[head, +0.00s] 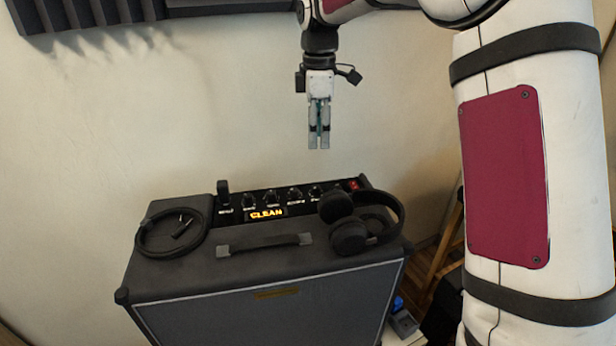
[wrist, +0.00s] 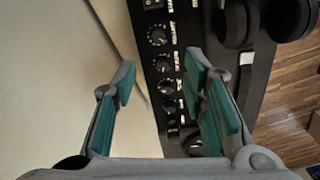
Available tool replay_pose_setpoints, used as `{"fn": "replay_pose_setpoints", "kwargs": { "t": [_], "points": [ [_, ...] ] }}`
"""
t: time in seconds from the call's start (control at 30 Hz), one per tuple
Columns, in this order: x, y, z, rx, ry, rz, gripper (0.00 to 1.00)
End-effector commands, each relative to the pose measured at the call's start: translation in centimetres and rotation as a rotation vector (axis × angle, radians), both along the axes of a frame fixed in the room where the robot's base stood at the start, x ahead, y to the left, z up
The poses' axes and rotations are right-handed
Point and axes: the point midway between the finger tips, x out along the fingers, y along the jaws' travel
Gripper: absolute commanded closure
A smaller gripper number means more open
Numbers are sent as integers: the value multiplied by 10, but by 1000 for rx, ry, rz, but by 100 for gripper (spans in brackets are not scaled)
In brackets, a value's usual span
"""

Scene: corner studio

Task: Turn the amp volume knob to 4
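The black amp (head: 270,300) stands against the wall in the head view. Its control panel at the back of the top carries a row of several black knobs, one of them (head: 272,198) near the row's middle, above a lit display reading CLEAN (head: 266,213). The knob labels are too small to read, so I cannot tell which knob is volume. My gripper (head: 319,146) points down above the panel, clear of it, with nothing held. In the wrist view its teal-padded fingers are apart; the knobs (wrist: 160,64) show beyond and between them.
Black headphones (head: 348,238) lie on the amp's right side, close to the panel. A coiled cable (head: 145,240) lies at the left, and a carry handle (head: 264,245) crosses the front. The wall (head: 150,120) is close behind. Dark foam panels (head: 90,12) hang above.

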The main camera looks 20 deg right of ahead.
Motion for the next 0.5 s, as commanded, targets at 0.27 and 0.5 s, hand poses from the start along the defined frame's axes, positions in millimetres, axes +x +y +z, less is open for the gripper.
{"fn": "replay_pose_setpoints", "kwargs": {
  "t": [0.27, 0.5],
  "points": [
    [3, -1, -23, 4, 8, 18, 61],
    [2, -1, -68, 3, 10, 17, 61]
  ]
}}
